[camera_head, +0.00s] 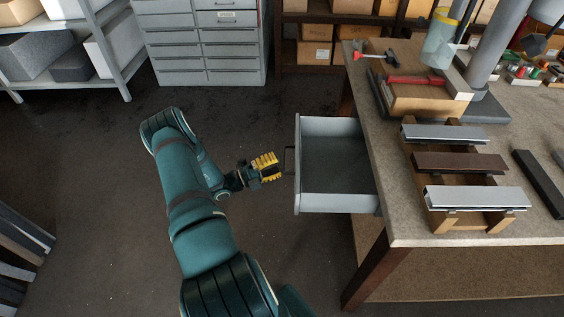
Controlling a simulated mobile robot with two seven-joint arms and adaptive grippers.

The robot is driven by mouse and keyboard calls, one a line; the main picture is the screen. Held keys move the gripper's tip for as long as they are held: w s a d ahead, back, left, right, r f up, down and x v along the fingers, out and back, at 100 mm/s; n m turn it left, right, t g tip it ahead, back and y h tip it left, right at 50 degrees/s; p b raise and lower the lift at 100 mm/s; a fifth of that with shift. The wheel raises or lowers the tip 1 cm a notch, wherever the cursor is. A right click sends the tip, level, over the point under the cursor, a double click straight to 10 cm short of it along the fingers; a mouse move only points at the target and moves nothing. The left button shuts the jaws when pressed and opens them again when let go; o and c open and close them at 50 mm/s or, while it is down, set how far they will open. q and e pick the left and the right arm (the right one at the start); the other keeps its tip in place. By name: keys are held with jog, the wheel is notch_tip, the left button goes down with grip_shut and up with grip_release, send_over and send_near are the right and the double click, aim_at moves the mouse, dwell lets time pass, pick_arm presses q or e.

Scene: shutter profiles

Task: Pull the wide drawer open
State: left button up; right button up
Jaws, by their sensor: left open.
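The wide drawer (341,202) is a light grey box under the workbench. It stands pulled well out to the left of the bench, and its inside looks empty. A dark bar handle (287,161) sits on its front face. My left gripper (276,170), with yellow fingers, is open just left of the handle. Whether the fingers touch the handle is hard to tell from above. My right gripper is not in view.
The workbench (394,222) carries several metal and brown profiles (459,162) on a wooden rack, a wooden block with a red tool (416,80), and other tools. A grey drawer cabinet (205,45) and shelves stand behind. The floor left of the drawer is clear.

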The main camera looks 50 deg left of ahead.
pick_arm(q)
jog(key=v, duration=0.9)
jog(key=shift+s, duration=0.2)
